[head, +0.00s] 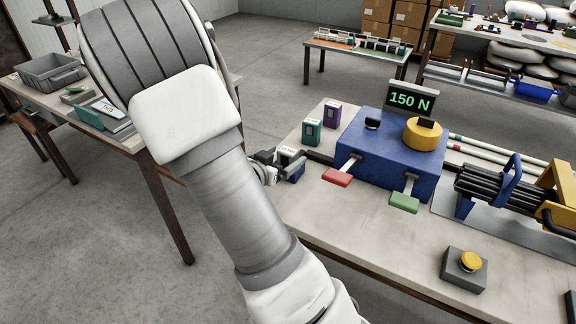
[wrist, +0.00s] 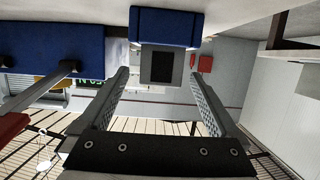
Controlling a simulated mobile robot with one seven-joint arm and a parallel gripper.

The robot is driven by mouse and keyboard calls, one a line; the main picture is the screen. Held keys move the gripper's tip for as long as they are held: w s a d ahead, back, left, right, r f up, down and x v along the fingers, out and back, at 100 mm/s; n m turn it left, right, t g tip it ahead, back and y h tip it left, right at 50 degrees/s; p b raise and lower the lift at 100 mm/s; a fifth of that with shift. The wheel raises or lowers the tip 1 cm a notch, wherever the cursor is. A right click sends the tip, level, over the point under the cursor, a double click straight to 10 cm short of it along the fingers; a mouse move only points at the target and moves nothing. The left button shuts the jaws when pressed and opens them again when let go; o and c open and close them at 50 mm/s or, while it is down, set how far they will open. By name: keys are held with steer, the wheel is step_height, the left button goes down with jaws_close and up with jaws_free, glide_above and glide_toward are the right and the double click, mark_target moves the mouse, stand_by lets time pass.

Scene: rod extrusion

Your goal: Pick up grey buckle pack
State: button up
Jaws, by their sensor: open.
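A dark blue pack with a white top label (head: 290,152) stands at the left edge of the workbench, partly hidden by my gripper. In the wrist view a blue pack with a dark grey panel (wrist: 165,28) is at the top centre, in line with the gap between the fingers. It looks like the same pack, the likely grey buckle pack; I cannot read its label. My gripper (head: 285,172) is open beside it. In the wrist view its two fingers (wrist: 159,76) stand apart, with the tips near the pack's lower corners. Contact cannot be told.
A green pack (head: 312,132) and a purple pack (head: 331,115) stand just behind. A blue machine (head: 385,150) with red and green levers and a "150 N" display is close on the right. A yellow button box (head: 465,267) sits at the front right.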

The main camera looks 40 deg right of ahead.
mark_target(294, 150)
steer(key=shift+b+x, duration=0.85)
steer(key=shift+x, duration=1.9)
steer(key=shift+w, duration=0.1)
steer(key=shift+c, duration=0.3)
steer(key=shift+r, duration=0.1)
jaws_close()
